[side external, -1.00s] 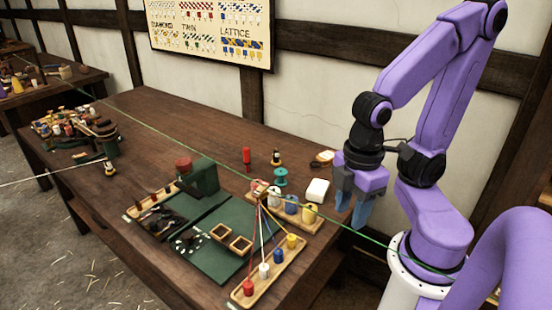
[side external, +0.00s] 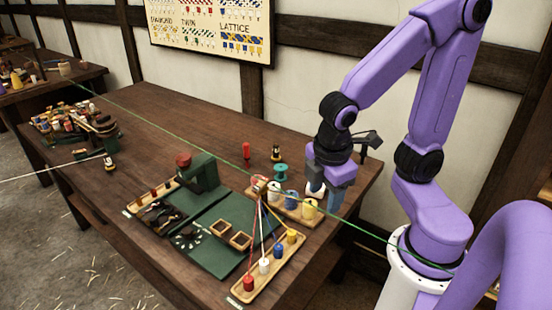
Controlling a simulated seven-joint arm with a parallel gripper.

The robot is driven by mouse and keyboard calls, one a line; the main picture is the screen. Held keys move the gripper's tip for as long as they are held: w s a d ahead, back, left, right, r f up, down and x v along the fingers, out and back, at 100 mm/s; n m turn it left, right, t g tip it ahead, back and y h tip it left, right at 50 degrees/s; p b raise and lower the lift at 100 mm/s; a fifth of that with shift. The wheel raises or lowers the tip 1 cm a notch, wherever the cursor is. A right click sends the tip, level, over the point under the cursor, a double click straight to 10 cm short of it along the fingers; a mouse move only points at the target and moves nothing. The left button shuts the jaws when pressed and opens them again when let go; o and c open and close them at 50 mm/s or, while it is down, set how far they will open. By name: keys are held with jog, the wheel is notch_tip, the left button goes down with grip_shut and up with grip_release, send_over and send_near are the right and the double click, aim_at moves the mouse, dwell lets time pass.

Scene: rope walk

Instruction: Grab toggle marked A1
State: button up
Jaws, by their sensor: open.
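Several small coloured toggles stand in a row on a wooden rack (side external: 270,275) at the table's front right: a red toggle (side external: 248,284), a white toggle (side external: 264,266), a blue toggle (side external: 278,250) and a yellow toggle (side external: 291,237). Coloured cords run from them up to one point above. No A1 mark is legible, so I cannot tell which toggle bears it. My gripper (side external: 325,204) is open and empty, pointing down behind the yellow toggle, beside the spools on a second rack. The gripper partly hides that rack's right end.
A green rope (side external: 200,143) stretches diagonally across the table and passes close to my gripper.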

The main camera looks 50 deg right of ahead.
jog(key=w+d+f+n+t+h, duration=0.15)
jog(key=w+d+h, duration=0.25)
jog(key=w, duration=0.7)
jog(key=n+t+h, duration=0.2)
jog(key=n+h, duration=0.5)
jog(key=n, duration=0.1)
send_near(275, 150)
jog(key=x, duration=1.3)
jog(key=shift+f, duration=0.1)
grip_shut()
